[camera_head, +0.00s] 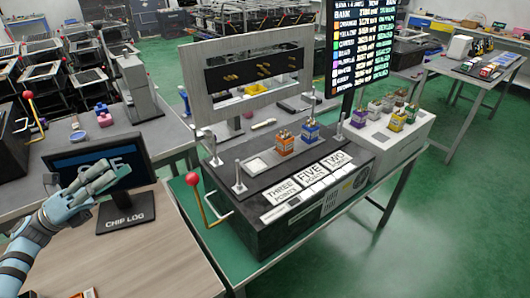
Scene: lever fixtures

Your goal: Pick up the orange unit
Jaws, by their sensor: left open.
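The orange unit (284,144) is a small block with metal posts on top. It stands upright on the black lever fixture (278,212), left of a blue unit (310,132) and right of a light square pad (257,167). My left gripper (101,174) is at the left, in front of the "CHIP LOG" screen, well apart from the orange unit. It is open, with nothing seen between its fingers. My right gripper is not in view.
The fixture has a red-knobbed lever (197,195) at its left, upright metal posts and labels reading THREE, FIVE and TWO. A framed panel (247,75) stands behind. A white box (402,136) at right carries several coloured units. The CHIP LOG monitor (125,205) stands on the wooden desk (160,262).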

